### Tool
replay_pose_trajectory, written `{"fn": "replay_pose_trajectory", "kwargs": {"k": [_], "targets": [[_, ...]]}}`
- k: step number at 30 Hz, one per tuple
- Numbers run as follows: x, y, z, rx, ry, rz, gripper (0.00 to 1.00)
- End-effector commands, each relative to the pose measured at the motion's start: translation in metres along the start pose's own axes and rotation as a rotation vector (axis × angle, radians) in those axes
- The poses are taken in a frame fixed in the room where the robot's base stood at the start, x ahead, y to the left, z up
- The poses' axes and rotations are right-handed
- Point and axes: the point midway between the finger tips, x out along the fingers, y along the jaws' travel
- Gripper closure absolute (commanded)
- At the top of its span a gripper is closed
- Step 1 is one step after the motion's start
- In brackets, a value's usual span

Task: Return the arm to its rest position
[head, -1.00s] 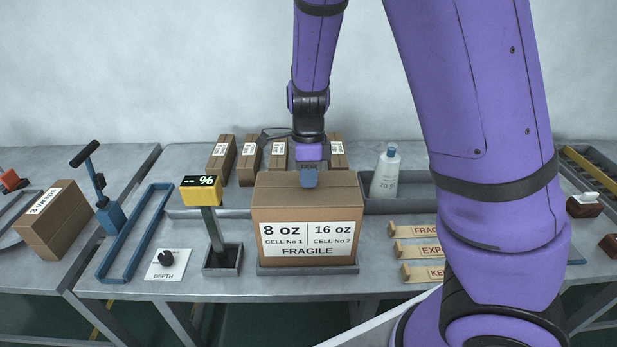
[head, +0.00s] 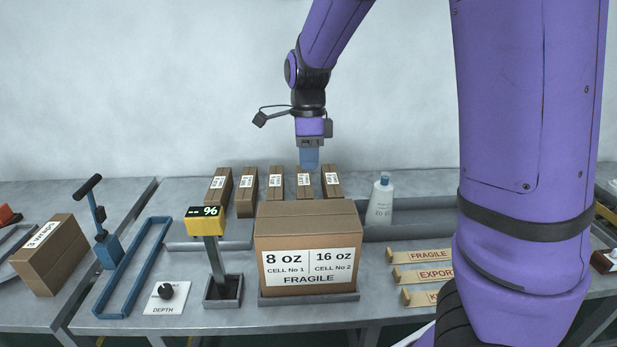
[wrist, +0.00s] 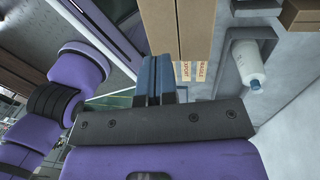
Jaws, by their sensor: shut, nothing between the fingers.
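My purple arm reaches in from the upper right of the head view. My gripper (head: 309,166) has blue fingers pointing down, above and behind the large carton (head: 308,225) labelled 8 oz, 16 oz and FRAGILE. The fingers are apart from the carton and hold nothing. In the wrist view the two blue fingers (wrist: 161,78) lie side by side, shut, with the carton (wrist: 175,28) beyond them.
Several small boxes (head: 248,190) stand in a row behind the carton. A white bottle (head: 380,202) stands to the right, near wooden label strips (head: 420,256). A yellow percent display (head: 206,222) and a blue frame (head: 122,268) stand left.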

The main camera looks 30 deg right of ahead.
Motion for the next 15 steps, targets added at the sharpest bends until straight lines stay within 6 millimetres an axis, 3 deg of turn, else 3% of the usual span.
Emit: {"fn": "replay_pose_trajectory", "kwargs": {"k": [4, 11, 15], "targets": [[-0.012, 0.002, 0.0, 0.0, -0.001, -0.001, 1.0], [-0.016, 0.003, -0.001, -0.005, -0.002, -0.001, 1.0], [-0.022, 0.011, -0.008, -0.09, -0.032, -0.01, 1.0]]}}
